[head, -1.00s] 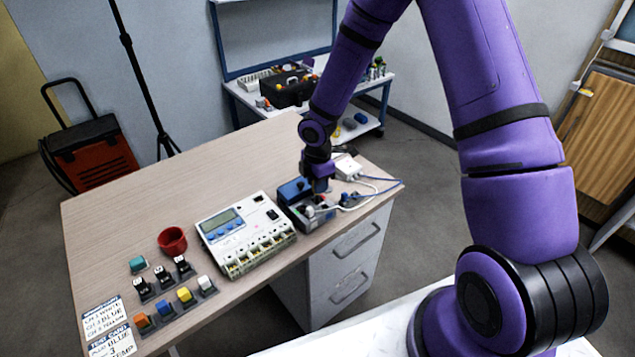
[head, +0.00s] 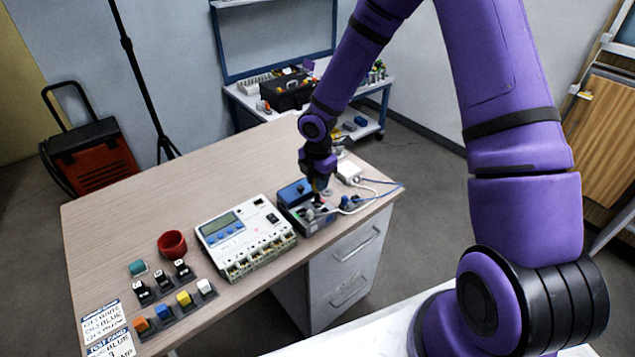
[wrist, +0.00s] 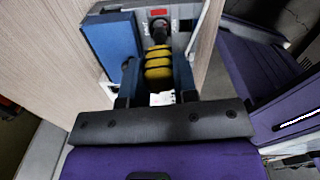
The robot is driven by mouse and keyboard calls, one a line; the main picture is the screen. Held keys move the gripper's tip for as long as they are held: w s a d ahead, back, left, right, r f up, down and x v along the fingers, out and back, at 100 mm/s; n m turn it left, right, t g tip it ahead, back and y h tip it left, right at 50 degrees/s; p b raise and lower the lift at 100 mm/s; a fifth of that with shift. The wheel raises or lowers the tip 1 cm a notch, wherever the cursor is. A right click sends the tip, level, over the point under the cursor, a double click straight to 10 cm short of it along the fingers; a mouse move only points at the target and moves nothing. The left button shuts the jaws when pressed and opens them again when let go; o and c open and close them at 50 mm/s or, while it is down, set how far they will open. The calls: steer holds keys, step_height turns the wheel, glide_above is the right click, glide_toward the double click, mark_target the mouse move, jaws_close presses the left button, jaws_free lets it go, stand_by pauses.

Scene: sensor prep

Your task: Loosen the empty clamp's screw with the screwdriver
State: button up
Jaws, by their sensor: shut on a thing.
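My gripper (head: 318,184) is at the right end of the desk, over a grey unit with a blue block (head: 292,191). In the wrist view my gripper (wrist: 158,78) is shut on a screwdriver (wrist: 158,66) with a yellow and black banded handle. The handle lies between the two fingers and points toward the grey unit (wrist: 183,42). A dark round part shows at its far end; whether the tip sits in a screw cannot be told. The clamp and its screw cannot be made out clearly. The blue block (wrist: 112,45) stands just left of the fingers.
A white meter (head: 245,235) with a display stands left of the unit. White and blue leads (head: 372,196) run by a small white box (head: 349,172) at the desk's right edge. A red cup (head: 172,243), small coloured blocks and cards lie further left. The desk's back is clear.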

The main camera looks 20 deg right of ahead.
steer(key=shift+r, duration=1.9)
steer(key=shift+f, duration=0.1)
